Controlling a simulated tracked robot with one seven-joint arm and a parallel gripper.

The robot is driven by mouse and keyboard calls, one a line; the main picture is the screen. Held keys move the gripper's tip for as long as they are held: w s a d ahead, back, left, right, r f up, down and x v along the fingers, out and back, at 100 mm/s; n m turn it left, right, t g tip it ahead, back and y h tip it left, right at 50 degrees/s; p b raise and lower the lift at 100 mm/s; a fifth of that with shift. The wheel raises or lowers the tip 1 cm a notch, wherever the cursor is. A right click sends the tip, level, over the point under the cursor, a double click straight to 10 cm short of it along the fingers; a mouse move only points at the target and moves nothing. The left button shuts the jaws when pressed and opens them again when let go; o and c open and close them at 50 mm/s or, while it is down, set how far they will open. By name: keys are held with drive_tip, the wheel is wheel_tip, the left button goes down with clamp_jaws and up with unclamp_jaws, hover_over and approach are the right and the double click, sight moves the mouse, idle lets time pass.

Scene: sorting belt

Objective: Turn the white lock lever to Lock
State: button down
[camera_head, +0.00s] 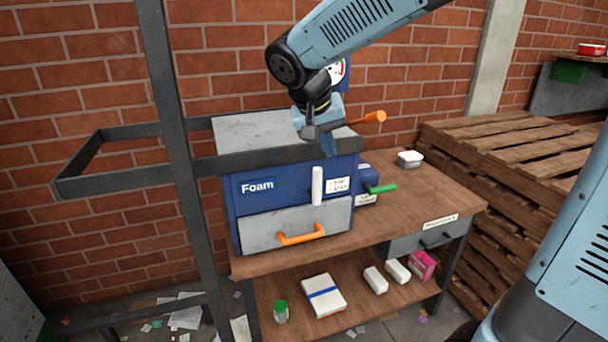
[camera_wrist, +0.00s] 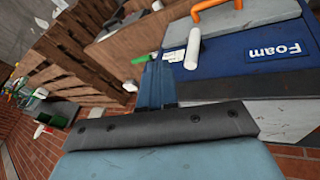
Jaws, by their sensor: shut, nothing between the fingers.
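The white lock lever (camera_head: 317,186) stands upright on the front of the blue Foam box (camera_head: 243,212). A small white label (camera_head: 340,185) is just to its right; its print is too small to read. The lever also shows in the wrist view (camera_wrist: 193,48), beside the fingers. My gripper (camera_head: 328,150) is shut and empty, pointing down above the lever's top, near the box's upper front edge. In the wrist view its fingers (camera_wrist: 157,80) are together, apart from the lever by a small gap.
A grey drawer with an orange handle (camera_head: 300,235) is below the lever. A green-handled valve (camera_head: 383,188) and an orange handle (camera_head: 374,117) are to the right. A dark metal frame (camera_head: 182,160) stands at left. The wooden bench (camera_head: 430,195) has free room at right.

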drive_tip(key=t+h, duration=0.1)
drive_tip(key=h, duration=0.1)
approach(314, 182)
drive_tip(key=a+r, duration=0.3)
drive_tip(key=a, duration=0.4)
drive_tip(key=shift+s+d+f, duration=0.2)
drive_tip(key=shift+s, duration=0.2)
drive_tip(key=x, duration=0.9)
drive_tip(key=shift+w+f, duration=0.25)
drive_tip(key=shift+w, duration=0.05)
drive_tip(key=shift+w+d+f, duration=0.1)
drive_tip(key=shift+w+d, duration=0.05)
drive_tip(key=shift+d, duration=0.9)
drive_tip(key=shift+w+d+f, duration=0.1)
drive_tip(key=shift+w+d, duration=0.05)
drive_tip(key=shift+d, duration=0.95)
drive_tip(key=shift+r+y, duration=0.1)
drive_tip(key=shift+y, duration=0.2)
